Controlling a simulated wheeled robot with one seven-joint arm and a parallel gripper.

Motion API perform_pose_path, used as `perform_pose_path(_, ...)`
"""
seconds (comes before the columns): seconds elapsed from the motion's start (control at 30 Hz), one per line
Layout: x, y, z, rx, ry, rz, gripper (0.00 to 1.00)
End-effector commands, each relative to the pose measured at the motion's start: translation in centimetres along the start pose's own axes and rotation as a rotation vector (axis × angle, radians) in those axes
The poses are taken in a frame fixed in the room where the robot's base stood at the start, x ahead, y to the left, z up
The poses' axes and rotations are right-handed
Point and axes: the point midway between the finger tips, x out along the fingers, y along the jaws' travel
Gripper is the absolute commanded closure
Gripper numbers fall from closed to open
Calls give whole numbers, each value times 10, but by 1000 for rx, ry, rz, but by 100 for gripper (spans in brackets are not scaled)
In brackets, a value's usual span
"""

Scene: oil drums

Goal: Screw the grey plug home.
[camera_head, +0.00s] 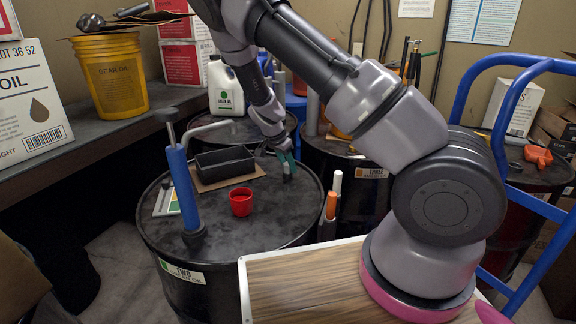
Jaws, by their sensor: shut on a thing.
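My gripper (288,168), with green-tinted fingers, points down at the right part of the black drum lid (225,215). It is shut on a small dark grey thing at the lid, which looks like the grey plug (290,175). The fingers cover most of it, and the hole under it is hidden. I cannot tell how deep it sits or whether it is level. The drum (210,275) carries a label reading "TWO".
On the lid stand a red cup (241,202), a black open tray (224,162) on brown card, and a blue hand pump (183,188). Orange and white sticks (332,205) rise by the lid's right edge. More drums, a white jug (224,88) and a blue trolley (500,110) surround it.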

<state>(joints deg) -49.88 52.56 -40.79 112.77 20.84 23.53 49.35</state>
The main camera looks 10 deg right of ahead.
Motion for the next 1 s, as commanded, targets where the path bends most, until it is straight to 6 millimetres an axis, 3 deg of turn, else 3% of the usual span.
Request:
perform_pose_path(0.23, 1, 2, 1, 16, -3, 12, 100)
perform_pose_path(0.27, 1, 2, 1, 16, -3, 12, 51)
perform_pose_path(0.33, 1, 2, 1, 15, -3, 11, 24)
perform_pose_path(0.67, 1, 2, 0, -2, -3, 2, 23)
perform_pose_path(1.0, 1, 2, -2, -428, -4, -178, 23)
